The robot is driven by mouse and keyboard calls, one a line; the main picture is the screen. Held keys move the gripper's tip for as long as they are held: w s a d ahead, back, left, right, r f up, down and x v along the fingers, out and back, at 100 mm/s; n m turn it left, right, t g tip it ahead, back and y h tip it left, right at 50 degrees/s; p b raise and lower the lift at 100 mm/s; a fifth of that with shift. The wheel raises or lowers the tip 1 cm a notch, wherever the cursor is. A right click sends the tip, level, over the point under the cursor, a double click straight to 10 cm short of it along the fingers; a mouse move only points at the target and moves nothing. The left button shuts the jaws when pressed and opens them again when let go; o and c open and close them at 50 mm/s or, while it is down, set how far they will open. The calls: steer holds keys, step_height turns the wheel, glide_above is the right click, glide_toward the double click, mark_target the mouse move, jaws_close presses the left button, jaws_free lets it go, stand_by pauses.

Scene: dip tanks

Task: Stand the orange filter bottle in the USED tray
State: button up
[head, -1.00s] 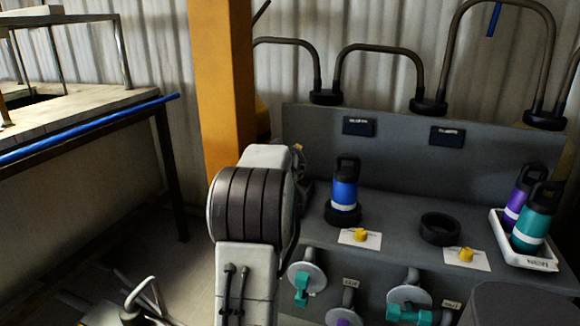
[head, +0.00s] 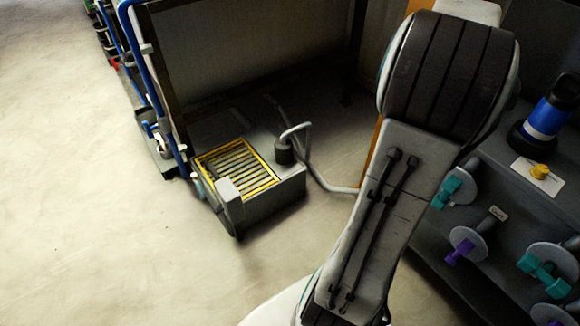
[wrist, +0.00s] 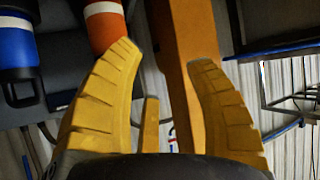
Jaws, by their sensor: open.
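The orange filter bottle (wrist: 104,24), with a white band, shows at the top left of the wrist view, cut by the top edge. The picture looks upside down there. My gripper (wrist: 163,55) is open, with its two yellow fingers apart. The bottle lies beyond the left finger's tip, which overlaps its lower end, and it is not between the fingers. I cannot tell whether they touch. In the head view the bottle and the gripper are not seen. The USED tray is not visible in either current view.
A blue bottle (head: 549,115) stands on the grey tank bench at the right; it also shows in the wrist view (wrist: 14,48). Valves with teal and purple handles stick out of the bench front. A low floor unit with a yellow grate (head: 213,156) stands left. Open floor lies at left.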

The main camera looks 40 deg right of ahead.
steer(key=w+a+f+n+y, duration=0.2)
steer(key=w+a, duration=0.1)
steer(key=a, duration=0.6)
steer(key=w+a+f+n+t+y, duration=0.1)
steer(key=w+a+f+n+y, duration=0.15)
steer(key=a, duration=0.65)
steer(key=w+a+f+n+y, duration=0.1)
steer(key=w+a+n+y, duration=0.15)
steer(key=a, duration=0.75)
steer(key=s+a+f+n+g+y, duration=0.1)
steer(key=s+a+f, duration=0.3)
steer(key=a, duration=0.6)
steer(key=s+a+f+n+g+y, duration=0.2)
steer(key=s+a+f+n, duration=0.1)
steer(key=s+a, duration=0.6)
steer(key=shift+s+a+f+n+g+y, duration=0.35)
steer(key=shift+a+n, duration=0.45)
steer(key=shift+a, duration=0.25)
steer(key=shift+w, duration=0.1)
